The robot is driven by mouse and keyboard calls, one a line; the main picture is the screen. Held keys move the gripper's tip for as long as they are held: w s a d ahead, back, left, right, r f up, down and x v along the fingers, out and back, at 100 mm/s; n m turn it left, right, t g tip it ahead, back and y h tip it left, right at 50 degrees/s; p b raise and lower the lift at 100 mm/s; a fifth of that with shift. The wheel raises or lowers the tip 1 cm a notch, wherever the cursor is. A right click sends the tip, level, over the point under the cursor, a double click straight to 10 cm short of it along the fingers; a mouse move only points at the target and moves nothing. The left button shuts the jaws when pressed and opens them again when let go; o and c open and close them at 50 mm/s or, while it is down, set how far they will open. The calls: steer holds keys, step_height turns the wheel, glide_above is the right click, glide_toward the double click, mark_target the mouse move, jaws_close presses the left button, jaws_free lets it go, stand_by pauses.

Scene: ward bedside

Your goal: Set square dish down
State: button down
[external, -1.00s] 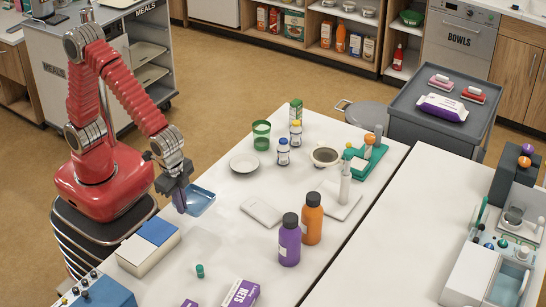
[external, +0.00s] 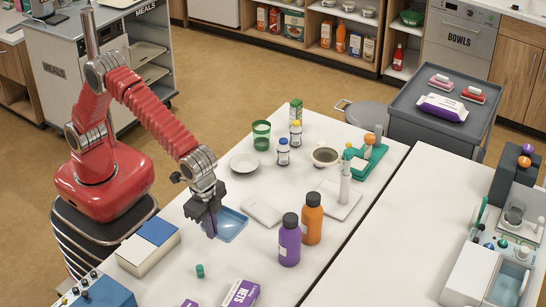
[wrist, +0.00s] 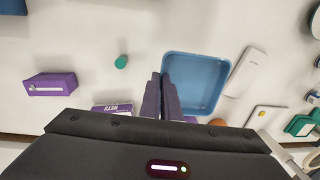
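The blue square dish (external: 231,224) is over the left part of the white table (external: 330,275), beside the flat white slab. My gripper (external: 210,228) is at the dish's left side, pointing down. In the wrist view the two dark fingers (wrist: 161,97) are close together at the left rim of the dish (wrist: 197,82), shut on that rim. The dish looks empty and about level. I cannot tell whether its underside touches the table or hangs just above it.
The white slab (external: 262,212) is close right of the dish. A purple bottle (external: 289,241) and an orange bottle (external: 312,219) stand further right. A small green cap (external: 200,271), a blue-and-white box (external: 148,248) and a white saucer (external: 244,163) are around it.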

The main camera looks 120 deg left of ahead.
steer(key=shift+f, duration=0.15)
glide_above(216, 259)
steer(key=shift+d+f, duration=0.15)
steer(key=shift+f, duration=1.4)
steer(key=shift+d+f, duration=0.1)
steer(key=shift+f, duration=1.4)
steer(key=shift+f, duration=1.85)
steer(key=shift+f, duration=0.15)
steer(key=c, duration=2)
jaws_free()
